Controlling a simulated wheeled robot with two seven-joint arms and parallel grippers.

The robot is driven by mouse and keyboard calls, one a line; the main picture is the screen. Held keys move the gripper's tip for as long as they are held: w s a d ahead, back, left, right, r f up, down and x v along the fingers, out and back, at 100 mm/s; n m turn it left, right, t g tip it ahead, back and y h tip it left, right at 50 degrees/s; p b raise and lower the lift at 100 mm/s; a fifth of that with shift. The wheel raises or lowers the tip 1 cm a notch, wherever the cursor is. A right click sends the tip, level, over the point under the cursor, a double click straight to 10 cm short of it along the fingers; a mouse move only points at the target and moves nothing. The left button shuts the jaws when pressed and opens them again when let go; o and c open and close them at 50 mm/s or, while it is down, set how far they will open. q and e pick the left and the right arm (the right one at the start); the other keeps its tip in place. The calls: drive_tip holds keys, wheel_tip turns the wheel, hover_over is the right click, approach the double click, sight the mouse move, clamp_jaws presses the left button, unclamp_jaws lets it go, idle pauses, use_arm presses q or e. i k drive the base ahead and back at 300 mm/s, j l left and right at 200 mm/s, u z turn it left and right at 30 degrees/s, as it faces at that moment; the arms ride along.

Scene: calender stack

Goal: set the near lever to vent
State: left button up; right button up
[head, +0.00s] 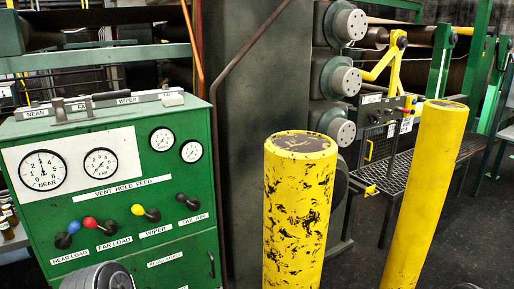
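The green control cabinet (190,258) stands at the left in the head view. The near lever, above the NEAR LOAD label, has a blue knob (74,227) that sits up and to the right of its dark round base (62,241). A VENT HOLD FEED strip (120,187) runs above the levers, so the near lever leans toward the FEED side. The red (90,222), yellow (137,209) and black (181,197) knobs lean left, toward the VENT side. Neither of my grippers is in view. A grey ribbed rounded part at the bottom left may be mine.
Pressure gauges (43,171) sit above the levers. A scuffed yellow bollard (298,215) stands right of the cabinet, and another yellow bollard (428,190) stands farther right. Rollers and a metal mesh step lie behind them. Dark floor (470,235) is open at the right.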

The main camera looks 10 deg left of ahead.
sight(74, 227)
drive_tip(key=j+u, duration=0.2)
drive_tip(key=u, duration=0.2)
drive_tip(key=j+u, duration=0.2)
drive_tip(key=u, duration=0.25)
drive_tip(key=j+u, duration=0.2)
drive_tip(key=u, duration=0.2)
